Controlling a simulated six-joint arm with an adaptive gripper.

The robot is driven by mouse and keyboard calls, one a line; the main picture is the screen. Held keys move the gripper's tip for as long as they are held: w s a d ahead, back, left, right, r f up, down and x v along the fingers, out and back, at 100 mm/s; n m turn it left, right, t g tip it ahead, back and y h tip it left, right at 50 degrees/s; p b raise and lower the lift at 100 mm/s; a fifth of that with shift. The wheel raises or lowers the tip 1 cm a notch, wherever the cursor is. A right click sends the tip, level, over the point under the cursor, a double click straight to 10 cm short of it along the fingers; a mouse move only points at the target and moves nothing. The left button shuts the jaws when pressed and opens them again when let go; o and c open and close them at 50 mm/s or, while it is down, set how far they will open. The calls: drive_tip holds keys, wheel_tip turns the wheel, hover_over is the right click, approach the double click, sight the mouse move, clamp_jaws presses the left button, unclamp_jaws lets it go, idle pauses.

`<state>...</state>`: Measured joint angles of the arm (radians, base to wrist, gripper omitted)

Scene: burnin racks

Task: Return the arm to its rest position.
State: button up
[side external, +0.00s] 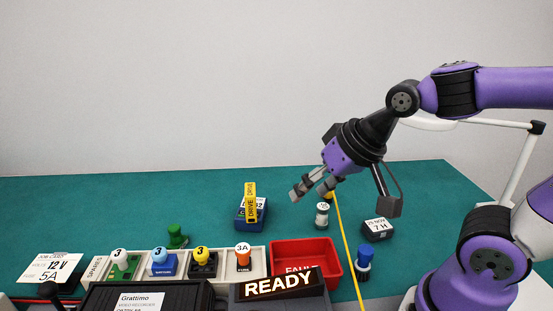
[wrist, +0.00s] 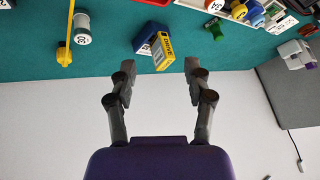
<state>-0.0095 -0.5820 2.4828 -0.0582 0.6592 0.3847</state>
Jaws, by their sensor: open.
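My gripper (side external: 312,188) is open and empty, held above the green table (side external: 90,205) on the right side of the side view. In the wrist view its two fingers (wrist: 155,78) stand apart with nothing between them. My arm reaches in from the right, with the gripper angled down and left. A blue block with a yellow DRIVE tag (side external: 250,203) stands on the table to the left of the gripper; its yellow tag also shows beyond the fingertips in the wrist view (wrist: 163,50). A white and dark cylinder (side external: 322,215) stands below the gripper.
A row of trays marked SPARES (side external: 97,269) holds several coloured pieces. A red FAULT bin (side external: 333,272), a READY sign (side external: 279,283), a dark block marked 7 H (side external: 377,230) and a blue cylinder (side external: 363,262) stand nearby. A yellow line (side external: 347,245) crosses the table. The back left is clear.

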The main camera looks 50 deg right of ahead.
drive_tip(key=s+n, duration=0.1)
drive_tip(key=s+d+n, duration=0.1)
drive_tip(key=s, duration=0.1)
drive_tip(key=s+n+g, duration=0.1)
drive_tip(key=shift+s+d+r+n+h, duration=0.2)
drive_tip(key=shift+r+n+h, duration=0.1)
drive_tip(key=shift+r+n, duration=0.1)
